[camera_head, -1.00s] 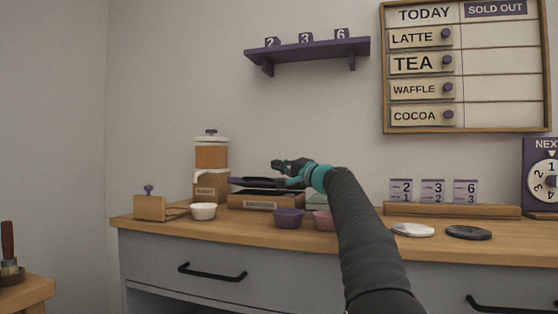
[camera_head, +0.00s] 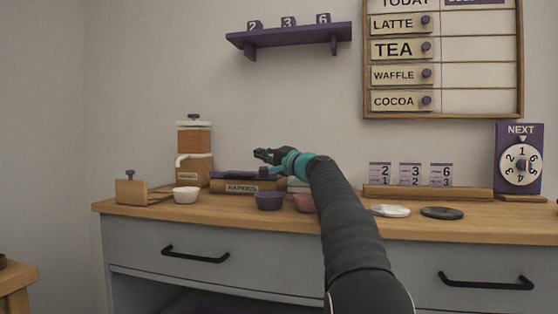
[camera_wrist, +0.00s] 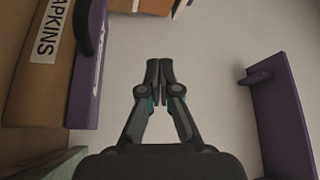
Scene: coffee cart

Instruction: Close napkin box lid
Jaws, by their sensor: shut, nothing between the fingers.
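The napkin box (camera_head: 240,188) is a wooden box with a "NAPKINS" label on its front, standing at the back of the counter. Its purple lid (camera_head: 228,176) lies flat along the top of the box, with no gap visible. The wrist view shows the wooden front of the box (camera_wrist: 25,90) at left, and the lid (camera_wrist: 88,80) with a dark handle running along it. My gripper (camera_head: 262,155) is shut and empty, just above the lid and apart from it. In the wrist view my gripper (camera_wrist: 159,68) points at the bare wall.
A drink dispenser (camera_head: 194,150) stands behind the box at left. A purple wall shelf (camera_head: 290,40) hangs above. Counter at right holds two discs.

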